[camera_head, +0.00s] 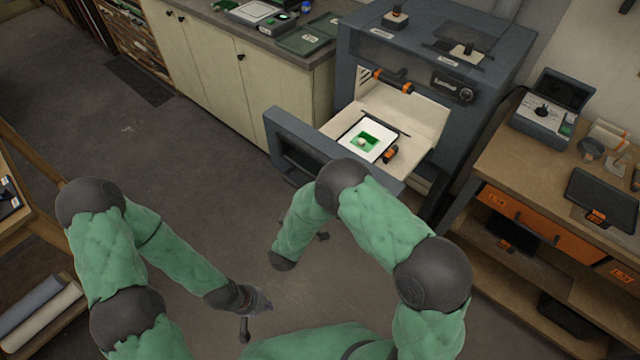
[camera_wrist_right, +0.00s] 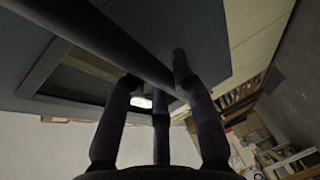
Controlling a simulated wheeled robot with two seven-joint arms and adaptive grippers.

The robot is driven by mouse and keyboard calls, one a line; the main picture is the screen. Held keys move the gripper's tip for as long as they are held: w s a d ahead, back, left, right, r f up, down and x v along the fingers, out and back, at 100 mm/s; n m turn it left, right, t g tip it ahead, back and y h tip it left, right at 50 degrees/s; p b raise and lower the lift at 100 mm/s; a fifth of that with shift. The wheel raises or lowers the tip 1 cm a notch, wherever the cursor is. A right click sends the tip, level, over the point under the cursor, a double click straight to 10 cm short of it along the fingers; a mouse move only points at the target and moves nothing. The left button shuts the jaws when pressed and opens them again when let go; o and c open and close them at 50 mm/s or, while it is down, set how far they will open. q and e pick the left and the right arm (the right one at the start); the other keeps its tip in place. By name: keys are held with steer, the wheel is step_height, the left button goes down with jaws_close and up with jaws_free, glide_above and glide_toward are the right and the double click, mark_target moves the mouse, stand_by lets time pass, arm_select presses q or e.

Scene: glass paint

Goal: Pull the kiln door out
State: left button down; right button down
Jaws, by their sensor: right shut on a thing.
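The kiln (camera_head: 440,75) is a blue-grey cabinet at the upper right. Its door (camera_head: 275,125), a blue-grey panel with a dark window, stands out from the front of the kiln. A pale shelf behind it holds a white tile with a green patch (camera_head: 366,138). In the right wrist view the fingers of my right gripper (camera_wrist_right: 158,76) are closed around the dark bar handle (camera_wrist_right: 100,38) in front of the door (camera_wrist_right: 205,35). In the head view my right arm hides part of the door and most of that gripper. My left gripper (camera_head: 255,316) hangs low over the floor, fingers apart and empty.
A workbench (camera_head: 490,145) with an open box and a tablet stands right of the kiln. A cream cabinet (camera_head: 205,70) with a dark counter stands at the upper left. The floor (camera_head: 190,145) left of the door is clear.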

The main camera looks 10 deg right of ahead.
steer(key=shift+s+a+f+p, duration=0.15)
steer(key=shift+s+a+p, duration=0.15)
steer(key=shift+s+a, duration=1.15)
steer(key=shift+w, duration=0.15)
steer(key=c, duration=1)
jaws_free()
steer(key=shift+a, duration=0.1)
steer(key=v, duration=1.2)
